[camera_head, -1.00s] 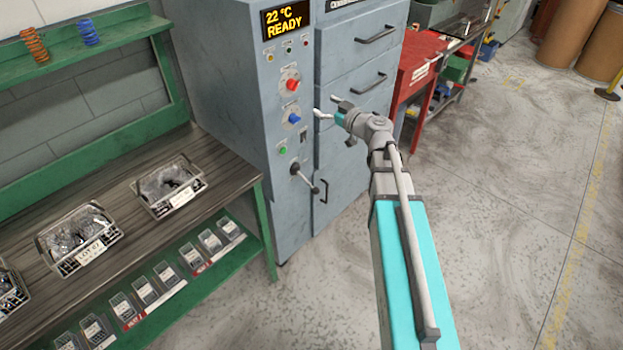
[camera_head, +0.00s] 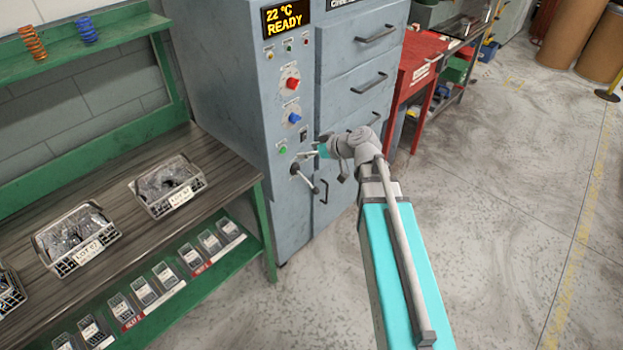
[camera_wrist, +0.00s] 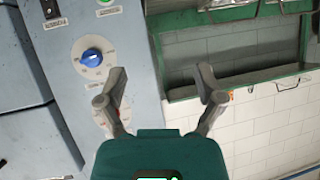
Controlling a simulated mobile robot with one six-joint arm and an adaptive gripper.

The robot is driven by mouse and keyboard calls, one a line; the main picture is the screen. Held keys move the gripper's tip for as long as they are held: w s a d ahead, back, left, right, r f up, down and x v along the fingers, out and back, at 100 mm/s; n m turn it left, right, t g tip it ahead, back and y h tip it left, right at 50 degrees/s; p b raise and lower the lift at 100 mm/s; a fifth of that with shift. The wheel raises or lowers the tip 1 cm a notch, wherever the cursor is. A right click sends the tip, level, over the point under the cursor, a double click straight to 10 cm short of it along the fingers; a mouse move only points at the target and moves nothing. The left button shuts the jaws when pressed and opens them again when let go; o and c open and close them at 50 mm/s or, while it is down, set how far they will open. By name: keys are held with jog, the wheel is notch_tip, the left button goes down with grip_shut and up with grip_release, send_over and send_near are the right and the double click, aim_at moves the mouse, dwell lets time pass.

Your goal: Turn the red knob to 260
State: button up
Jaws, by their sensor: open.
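The red knob (camera_head: 292,84) is on the grey cabinet's front panel in the head view, under the display (camera_head: 286,17) reading "22 °C READY". Its dial marks are too small to read. The blue knob (camera_head: 294,118) is below it and also shows in the wrist view (camera_wrist: 92,58). My gripper (camera_head: 312,148) is open and empty, lower than both knobs and beside the panel's right edge.
A green button (camera_head: 283,149) and a black-handled lever (camera_head: 303,177) are low on the panel, close to my gripper. Drawers (camera_head: 360,95) with handles adjoin on the right. A green workbench (camera_head: 215,165) with bins stands left.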

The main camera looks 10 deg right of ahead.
jog(key=s+f+m+g+h, duration=0.2)
jog(key=s+f+g, duration=0.1)
jog(key=s+f, duration=0.2)
jog(key=shift+s+f+h+b, duration=0.3)
jog(key=shift+f+b, duration=0.05)
dwell(0.5)
jog(key=s+d+f+m+g+h, duration=0.2)
jog(key=s+d+m+h, duration=0.1)
jog(key=s, duration=0.2)
jog(key=s+d+f+m+g+h, duration=0.2)
jog(key=s+d+m+h, duration=0.1)
jog(key=s, duration=0.3)
jog(key=shift+f+g+h, duration=0.3)
jog(key=shift+g+h, duration=0.1)
dwell(1.6)
